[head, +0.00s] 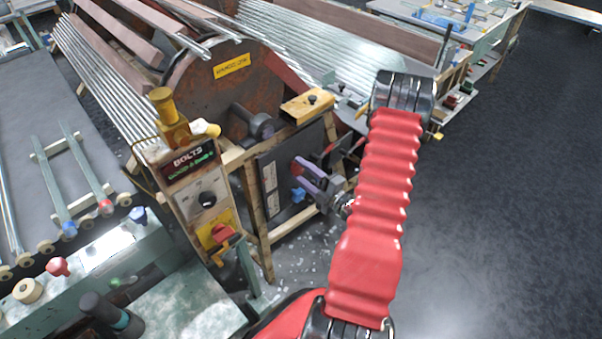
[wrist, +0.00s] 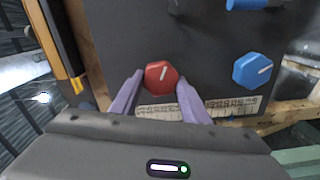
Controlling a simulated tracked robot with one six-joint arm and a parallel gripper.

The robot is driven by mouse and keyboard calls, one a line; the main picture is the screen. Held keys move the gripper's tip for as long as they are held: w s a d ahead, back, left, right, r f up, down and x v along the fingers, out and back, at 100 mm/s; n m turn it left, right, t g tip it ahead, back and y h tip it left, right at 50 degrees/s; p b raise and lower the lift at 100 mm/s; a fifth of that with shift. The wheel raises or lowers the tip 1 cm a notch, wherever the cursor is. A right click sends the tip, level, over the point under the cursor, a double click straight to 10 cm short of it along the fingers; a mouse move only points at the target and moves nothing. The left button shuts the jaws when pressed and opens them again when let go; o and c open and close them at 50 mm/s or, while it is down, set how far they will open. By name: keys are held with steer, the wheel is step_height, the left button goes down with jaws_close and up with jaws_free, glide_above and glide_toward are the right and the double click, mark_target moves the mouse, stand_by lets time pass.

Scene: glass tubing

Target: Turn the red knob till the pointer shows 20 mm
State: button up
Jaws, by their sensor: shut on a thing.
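The red knob (wrist: 161,77) is on a dark panel in the wrist view, with a pale line on its face pointing up and slightly right. My gripper (wrist: 158,88) has its two purple fingers on either side of the knob, shut on it. A pale ruler scale (wrist: 235,106) runs below the knob, partly hidden behind the fingers. No pointer on the scale can be made out, and the numbers are too small to read.
A blue knob (wrist: 252,70) sits right of the red knob, and another blue part (wrist: 250,3) is above. A yellow-framed control box (head: 200,195) with a red switch stands left of the panel. Racks of glass tubes (head: 290,45) lie behind. Dark floor is open at right.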

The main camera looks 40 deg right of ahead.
steer(key=m, duration=0.7)
steer(key=shift+d+f, duration=0.1)
steer(key=shift+d, duration=0.1)
steer(key=m, duration=0.7)
stand_by(0.3)
steer(key=o, duration=1.1)
steer(key=shift+c, duration=0.2)
steer(key=shift+s, duration=0.15)
steer(key=s, duration=1.3)
steer(key=shift+s+d, duration=0.15)
steer(key=shift+s, duration=0.1)
